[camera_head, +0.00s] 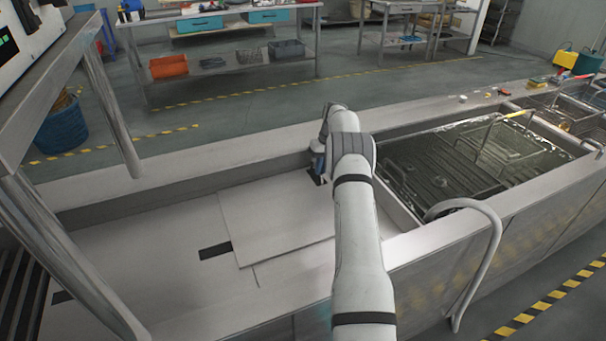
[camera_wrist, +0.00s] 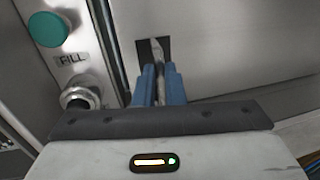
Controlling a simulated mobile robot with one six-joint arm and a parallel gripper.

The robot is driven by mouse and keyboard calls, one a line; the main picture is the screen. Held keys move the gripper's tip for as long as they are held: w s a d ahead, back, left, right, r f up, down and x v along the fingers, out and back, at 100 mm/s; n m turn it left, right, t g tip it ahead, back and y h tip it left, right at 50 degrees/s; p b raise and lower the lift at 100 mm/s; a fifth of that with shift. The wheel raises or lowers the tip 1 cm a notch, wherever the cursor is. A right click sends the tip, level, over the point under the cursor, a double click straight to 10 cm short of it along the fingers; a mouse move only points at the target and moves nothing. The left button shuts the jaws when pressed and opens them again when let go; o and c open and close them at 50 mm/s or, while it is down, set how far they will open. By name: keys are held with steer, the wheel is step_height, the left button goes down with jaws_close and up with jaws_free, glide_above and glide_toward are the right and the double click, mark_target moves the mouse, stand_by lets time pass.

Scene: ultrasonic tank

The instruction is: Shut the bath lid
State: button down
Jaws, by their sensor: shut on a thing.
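The bath lid (camera_head: 275,222) is a flat pale panel lying over the left part of the long tank in the head view. The bath (camera_head: 455,165) to its right is uncovered and shows dark liquid with a wire basket in it. My gripper (camera_head: 318,162) is at the lid's far right corner, partly hidden by my arm. In the wrist view, my gripper's blue fingers (camera_wrist: 160,82) are shut on a narrow metal handle (camera_wrist: 158,52) in front of a dark patch. The pale panel (camera_wrist: 245,45) fills the right side there.
A curved rail (camera_head: 490,225) rises at the tank's near side. A metal-legged stand (camera_head: 120,110) is at left.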

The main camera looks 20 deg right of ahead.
steer(key=shift+d+r, duration=0.1)
steer(key=shift+d, duration=1.45)
steer(key=c, duration=1.5)
jaws_free()
steer(key=shift+d, duration=0.1)
step_height(320, 180, up, 8)
steer(key=d, duration=0.1)
steer(key=shift+d+f, duration=0.2)
steer(key=shift+f, duration=0.05)
